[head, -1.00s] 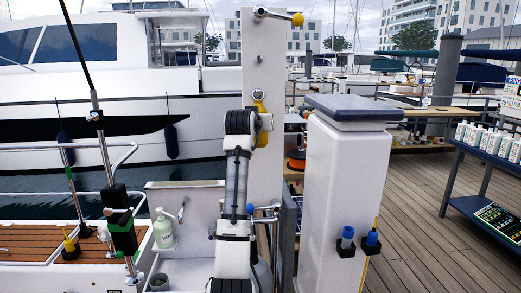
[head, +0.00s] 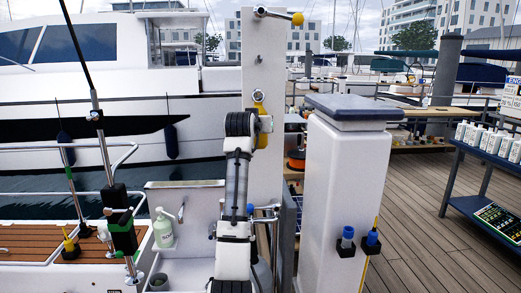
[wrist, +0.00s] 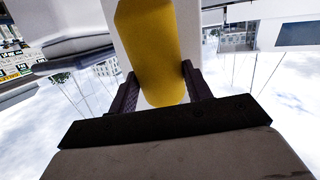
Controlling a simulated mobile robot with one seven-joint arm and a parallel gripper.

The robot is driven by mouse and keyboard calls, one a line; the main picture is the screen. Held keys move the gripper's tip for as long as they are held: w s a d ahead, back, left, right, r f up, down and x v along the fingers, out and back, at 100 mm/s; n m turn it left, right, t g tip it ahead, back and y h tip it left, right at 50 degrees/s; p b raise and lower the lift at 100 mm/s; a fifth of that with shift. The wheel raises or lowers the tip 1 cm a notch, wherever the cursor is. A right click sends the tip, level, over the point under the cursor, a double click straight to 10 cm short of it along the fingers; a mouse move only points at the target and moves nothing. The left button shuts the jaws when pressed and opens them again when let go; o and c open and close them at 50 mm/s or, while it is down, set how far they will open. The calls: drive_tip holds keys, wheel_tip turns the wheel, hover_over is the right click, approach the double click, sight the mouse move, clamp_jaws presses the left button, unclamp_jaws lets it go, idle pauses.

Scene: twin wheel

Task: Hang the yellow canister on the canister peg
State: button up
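The yellow canister (wrist: 152,50) fills the top middle of the wrist view, between the two fingers of my gripper (wrist: 159,72). Both fingertips appear to touch its sides. In the head view only a small part of the yellow canister (head: 259,96) shows, in front of the white post (head: 262,160). My gripper (head: 264,123) is mostly hidden there by my own wrist. A small metal fitting (head: 258,60), possibly the canister peg, sticks out of the post above the canister. Whether the canister touches the post is hard to tell.
A lever with a yellow knob (head: 297,19) tops the post. A white pedestal (head: 345,175) with a grey cap stands close on the right. A green-labelled bottle (head: 163,230) and a rod holder (head: 122,235) are on the left. Open dock planks lie right.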

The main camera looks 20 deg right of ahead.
drive_tip(key=o, duration=0.5)
drive_tip(key=shift+s, duration=0.1)
